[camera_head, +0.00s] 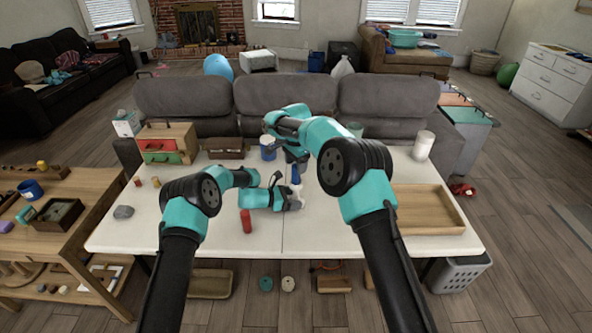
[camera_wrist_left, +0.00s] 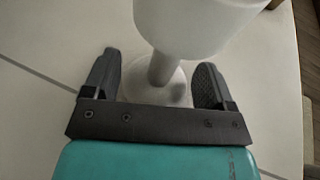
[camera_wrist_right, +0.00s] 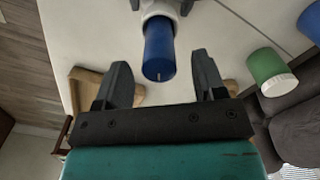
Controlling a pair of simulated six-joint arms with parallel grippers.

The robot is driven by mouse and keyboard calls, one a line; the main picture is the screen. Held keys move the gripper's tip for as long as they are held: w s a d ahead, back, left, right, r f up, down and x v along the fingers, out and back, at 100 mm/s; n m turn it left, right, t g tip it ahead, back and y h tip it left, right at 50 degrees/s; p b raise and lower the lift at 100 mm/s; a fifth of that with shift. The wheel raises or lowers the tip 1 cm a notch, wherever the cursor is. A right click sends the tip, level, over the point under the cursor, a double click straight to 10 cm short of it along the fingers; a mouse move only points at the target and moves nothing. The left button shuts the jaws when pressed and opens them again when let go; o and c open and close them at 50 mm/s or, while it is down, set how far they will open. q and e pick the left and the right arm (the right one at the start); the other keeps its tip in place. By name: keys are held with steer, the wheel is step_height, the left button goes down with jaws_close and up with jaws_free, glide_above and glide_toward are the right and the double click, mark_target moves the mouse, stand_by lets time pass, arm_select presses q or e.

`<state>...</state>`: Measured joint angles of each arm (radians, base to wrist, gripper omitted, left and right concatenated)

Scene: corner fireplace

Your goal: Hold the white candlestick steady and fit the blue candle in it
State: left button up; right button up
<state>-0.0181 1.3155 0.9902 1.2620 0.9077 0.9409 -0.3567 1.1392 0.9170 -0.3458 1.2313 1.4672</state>
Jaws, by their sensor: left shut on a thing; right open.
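The white candlestick (camera_head: 297,189) stands on the white table near its middle. My left gripper (camera_head: 290,200) is shut on it; in the left wrist view its fingers (camera_wrist_left: 158,64) are either side of the stem, below the wide white cup (camera_wrist_left: 192,25). The blue candle (camera_head: 295,172) rises upright from the candlestick's top, and its wick end faces the camera in the right wrist view (camera_wrist_right: 158,52). How deep its base sits is hidden. My right gripper (camera_head: 296,157) is open just above the candle, its fingers apart and not visibly touching it.
A red candle (camera_head: 246,221) stands front left of the candlestick. A wooden tray (camera_head: 462,228) lies on the right. A blue-and-white jar (camera_head: 268,152), a green jar (camera_wrist_right: 270,70) and a white cylinder (camera_head: 423,145) stand toward the back. The front middle of the table is clear.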

arm_select(q)
steer(key=shift+f, duration=0.15)
arm_select(e)
step_height(320, 180, up, 9)
steer(key=shift+f, duration=0.2)
stand_by(0.5)
arm_select(q)
steer(key=o, duration=0.7)
steer(key=shift+c, duration=0.2)
steer(key=v, duration=1.2)
